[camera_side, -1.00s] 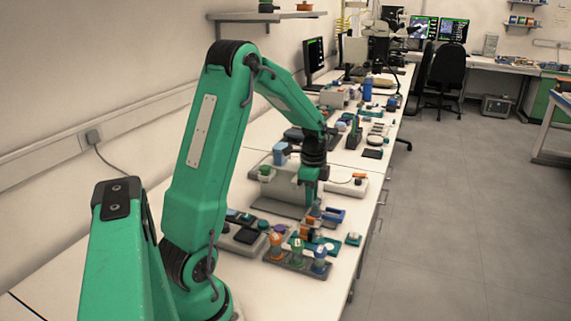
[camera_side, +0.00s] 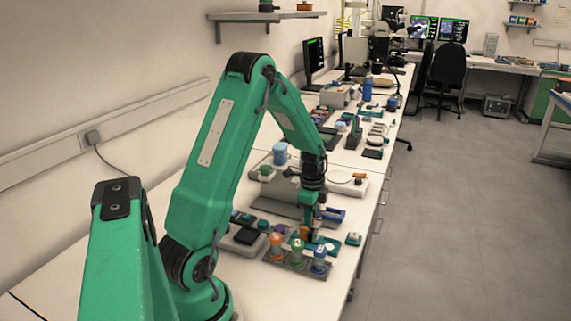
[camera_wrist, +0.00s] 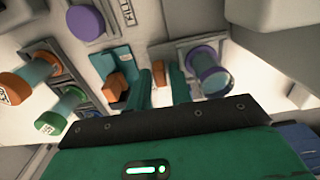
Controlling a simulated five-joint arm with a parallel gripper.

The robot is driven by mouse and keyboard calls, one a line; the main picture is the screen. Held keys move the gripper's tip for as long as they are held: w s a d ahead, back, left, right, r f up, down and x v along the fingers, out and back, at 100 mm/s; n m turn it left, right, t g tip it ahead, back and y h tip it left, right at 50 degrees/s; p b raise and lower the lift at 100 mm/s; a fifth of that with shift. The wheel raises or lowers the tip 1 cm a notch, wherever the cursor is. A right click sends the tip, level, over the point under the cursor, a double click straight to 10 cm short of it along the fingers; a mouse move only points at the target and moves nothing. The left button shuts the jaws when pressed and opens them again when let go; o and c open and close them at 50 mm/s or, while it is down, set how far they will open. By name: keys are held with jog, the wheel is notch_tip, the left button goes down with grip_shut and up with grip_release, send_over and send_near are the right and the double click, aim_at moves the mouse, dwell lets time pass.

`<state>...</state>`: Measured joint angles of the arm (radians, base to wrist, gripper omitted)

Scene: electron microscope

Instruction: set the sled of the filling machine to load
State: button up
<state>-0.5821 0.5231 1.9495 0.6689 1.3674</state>
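My gripper (camera_side: 307,235) points down over the small parts at the near end of the bench. In the wrist view my gripper (camera_wrist: 160,92) has its two green fingers apart. A small orange knob (camera_wrist: 158,72) shows between them; I cannot tell if either finger touches it. It may be the sled's handle. A grey machine body with dark lettering (camera_wrist: 127,12) lies at the top of the wrist view. A purple-rimmed clear cup (camera_wrist: 207,72) stands just right of the fingers. The sled's set position cannot be read.
A teal holder (camera_wrist: 113,60) with an orange block (camera_wrist: 118,86) is left of the fingers. A rack holds vials with orange (camera_side: 276,240), green (camera_side: 298,243) and blue (camera_side: 320,252) caps. A pale machine (camera_side: 285,187) stands behind my gripper.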

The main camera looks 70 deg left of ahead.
grip_shut()
jog(key=shift+w+d, duration=1.2)
jog(key=shift+w, duration=0.05)
grip_release()
jog(key=shift+r, duration=0.1)
notch_tip(320, 180, up, 8)
